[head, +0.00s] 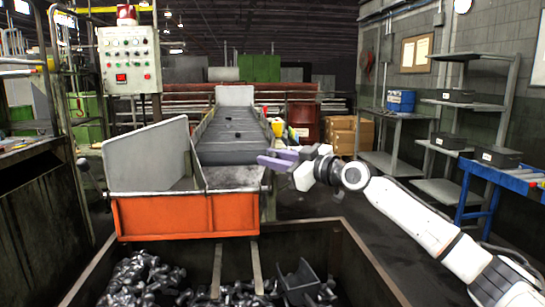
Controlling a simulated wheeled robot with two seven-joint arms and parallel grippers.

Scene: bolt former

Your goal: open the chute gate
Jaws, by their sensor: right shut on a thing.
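The chute (232,157) slopes down toward me in the middle of the head view. Its near end has an orange front panel (187,216), which looks like the chute gate, and a pale upright side plate (150,157) on the left. My right gripper (272,161), with purple fingers, is at the chute's right edge, near its lower end. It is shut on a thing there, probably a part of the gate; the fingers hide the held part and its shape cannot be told. My left gripper is not in view.
A dark bin (352,259) with many metal bolts (150,278) stands below the chute. A control panel (129,60) stands at the back left. Grey shelves (472,104) and a blue roller stand (497,176) are on the right.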

